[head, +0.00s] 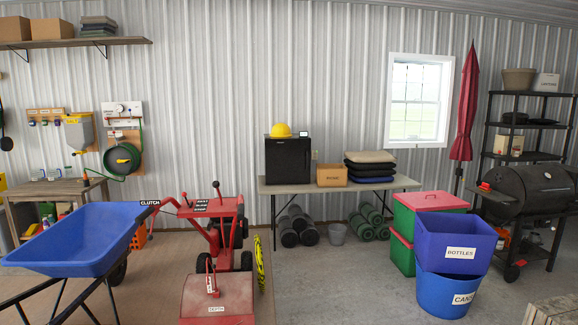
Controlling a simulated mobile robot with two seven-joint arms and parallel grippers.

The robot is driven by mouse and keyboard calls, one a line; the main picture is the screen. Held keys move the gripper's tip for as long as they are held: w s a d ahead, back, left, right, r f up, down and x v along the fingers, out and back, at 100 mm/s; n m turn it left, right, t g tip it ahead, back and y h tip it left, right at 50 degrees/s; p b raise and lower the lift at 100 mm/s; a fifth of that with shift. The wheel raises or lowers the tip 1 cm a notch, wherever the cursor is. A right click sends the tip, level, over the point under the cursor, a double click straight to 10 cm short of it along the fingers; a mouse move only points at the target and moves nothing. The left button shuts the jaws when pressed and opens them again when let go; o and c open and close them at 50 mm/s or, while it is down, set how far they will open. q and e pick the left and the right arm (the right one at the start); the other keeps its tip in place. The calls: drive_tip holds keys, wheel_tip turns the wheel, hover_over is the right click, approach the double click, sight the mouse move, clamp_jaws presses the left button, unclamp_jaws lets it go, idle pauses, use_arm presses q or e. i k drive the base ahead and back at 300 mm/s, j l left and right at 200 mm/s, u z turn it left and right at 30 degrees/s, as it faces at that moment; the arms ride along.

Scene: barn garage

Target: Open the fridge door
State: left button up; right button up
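A small black fridge (288,161) stands on the left end of a table against the far wall in the head view. Its front faces me and its door looks closed. A yellow hard hat (281,130) and a small white item rest on its top. The handle is too small to make out. Neither of my grippers shows in the view.
A red machine (217,300) and a blue wheelbarrow (80,240) stand in front at left. Blue bins (455,245) and red-green boxes (431,200) stand at right. Open floor (330,285) lies between. The table (385,184) also holds a cardboard box (332,175) and stacked cushions (370,166).

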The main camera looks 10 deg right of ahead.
sight(288, 161)
drive_tip(key=i+z, duration=0.25)
drive_tip(key=i, duration=0.15)
drive_tip(key=i+z, duration=0.2)
drive_tip(key=i, duration=0.6)
drive_tip(key=i+j+z, duration=0.2)
drive_tip(key=i, duration=0.6)
drive_tip(key=i+z, duration=0.4)
drive_tip(key=i, duration=1.2)
drive_tip(key=i+u, duration=0.25)
drive_tip(key=i, duration=0.5)
drive_tip(key=i+l+u, duration=0.1)
drive_tip(key=i+u, duration=0.2)
drive_tip(key=i, duration=0.5)
drive_tip(key=i+u, duration=0.3)
drive_tip(key=i, duration=0.5)
drive_tip(key=i+l+u, duration=0.25)
drive_tip(key=i, duration=0.5)
drive_tip(key=i+u, duration=0.5)
drive_tip(key=i+l+u, duration=0.1)
drive_tip(key=i+u, duration=0.4)
drive_tip(key=i, duration=0.1)
